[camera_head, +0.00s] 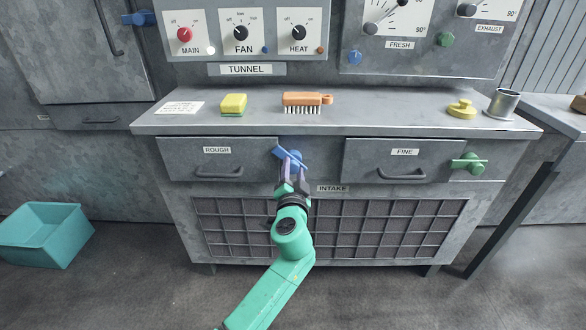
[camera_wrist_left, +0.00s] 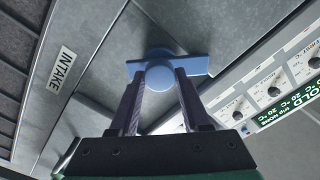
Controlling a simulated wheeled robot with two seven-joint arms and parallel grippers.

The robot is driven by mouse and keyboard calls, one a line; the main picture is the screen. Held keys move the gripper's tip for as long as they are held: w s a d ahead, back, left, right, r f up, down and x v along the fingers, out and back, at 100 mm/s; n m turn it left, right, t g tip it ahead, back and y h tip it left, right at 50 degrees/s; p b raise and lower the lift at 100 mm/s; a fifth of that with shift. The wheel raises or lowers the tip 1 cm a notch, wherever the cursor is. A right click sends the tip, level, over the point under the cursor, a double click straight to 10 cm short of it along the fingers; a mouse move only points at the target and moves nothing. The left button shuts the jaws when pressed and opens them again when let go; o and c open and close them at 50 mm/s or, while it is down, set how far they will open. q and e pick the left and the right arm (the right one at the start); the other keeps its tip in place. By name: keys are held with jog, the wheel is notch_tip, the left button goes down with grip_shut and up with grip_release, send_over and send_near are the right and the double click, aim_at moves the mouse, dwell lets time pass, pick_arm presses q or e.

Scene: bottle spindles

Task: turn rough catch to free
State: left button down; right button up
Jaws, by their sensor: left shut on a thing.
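The rough catch is a blue turn-handle (camera_head: 287,155) on the cabinet front, just right of the drawer labelled ROUGH (camera_head: 220,158). In the head view its bar is tilted, high at the left and low at the right. My left gripper (camera_head: 293,175) reaches it from below and is shut on it. In the left wrist view the blue catch (camera_wrist_left: 160,75) shows its round hub and bar, with the fingers of my left gripper (camera_wrist_left: 163,90) on both sides of the hub. The fingers hide part of the catch. My right gripper is not in view.
A green catch (camera_head: 469,163) is beside the FINE drawer (camera_head: 400,160). A yellow sponge (camera_head: 233,104), an orange-handled brush (camera_head: 305,100) and a metal cup (camera_head: 502,104) stand on the worktop. A teal bin (camera_head: 45,235) is on the floor at left.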

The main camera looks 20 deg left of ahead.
pick_arm(q)
jog(key=m+p, duration=0.2)
jog(key=m, duration=0.3)
jog(key=shift+f+m, duration=0.1)
jog(key=shift+m, duration=0.2)
jog(key=shift+f+m+p, duration=0.2)
jog(key=shift+m+p, duration=0.45)
jog(key=shift+m, duration=1.35)
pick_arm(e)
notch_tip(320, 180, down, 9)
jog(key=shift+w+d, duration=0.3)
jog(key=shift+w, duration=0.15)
pick_arm(q)
jog(key=shift+d, duration=0.1)
jog(key=shift+c, duration=2)
grip_release()
jog(key=shift+r, duration=0.1)
jog(key=shift+s, duration=0.2)
jog(key=v, duration=1.4)
jog(key=shift+p, duration=0.4)
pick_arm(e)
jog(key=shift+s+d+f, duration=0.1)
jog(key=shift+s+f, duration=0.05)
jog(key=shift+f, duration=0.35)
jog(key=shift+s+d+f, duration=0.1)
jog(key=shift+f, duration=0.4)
